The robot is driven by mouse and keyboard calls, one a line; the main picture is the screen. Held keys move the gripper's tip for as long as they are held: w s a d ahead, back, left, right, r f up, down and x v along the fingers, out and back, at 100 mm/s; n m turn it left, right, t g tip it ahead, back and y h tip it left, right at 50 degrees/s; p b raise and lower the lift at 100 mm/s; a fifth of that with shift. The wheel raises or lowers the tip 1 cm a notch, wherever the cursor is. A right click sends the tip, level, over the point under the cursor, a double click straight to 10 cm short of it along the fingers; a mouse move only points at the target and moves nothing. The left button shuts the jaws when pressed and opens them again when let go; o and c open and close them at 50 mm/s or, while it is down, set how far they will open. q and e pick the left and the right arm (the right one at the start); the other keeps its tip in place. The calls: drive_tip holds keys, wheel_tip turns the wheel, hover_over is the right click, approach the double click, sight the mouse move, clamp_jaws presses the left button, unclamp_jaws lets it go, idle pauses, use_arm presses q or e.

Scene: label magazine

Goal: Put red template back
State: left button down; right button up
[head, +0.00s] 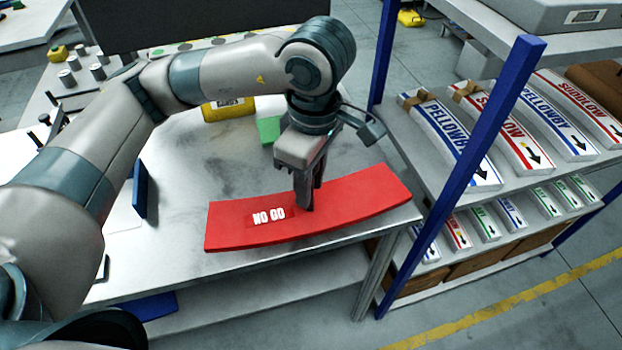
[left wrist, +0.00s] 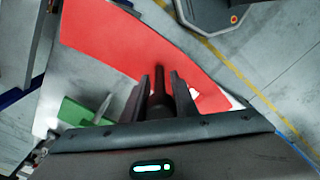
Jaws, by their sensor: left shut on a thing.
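The red template (head: 345,197) is a curved red plate with "NO GO" in white letters. It lies over the front edge of the grey workbench, or just above it; I cannot tell which. My left gripper (head: 306,205) points down at the middle of the template and is shut on its handle. In the left wrist view the template (left wrist: 115,38) spreads beyond the fingers, and the gripper (left wrist: 160,85) closes around a dark upright post. My right gripper is not in view.
The workbench (head: 190,160) holds a green block (head: 268,130) and a yellow box (head: 228,109) behind the arm. A blue-posted shelf (head: 455,160) with several curved label stacks stands close on the right. The floor before it is clear.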

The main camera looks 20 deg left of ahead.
use_arm(q)
drive_tip(key=w+a+f+p, duration=0.1)
drive_tip(key=w+f, duration=0.2)
drive_tip(key=w, duration=0.3)
drive_tip(key=shift+a+f+p, duration=0.3)
drive_tip(key=shift+f+p, duration=0.05)
drive_tip(key=shift+f, duration=0.05)
drive_tip(key=shift+f+p, duration=1)
drive_tip(key=shift+f, duration=1)
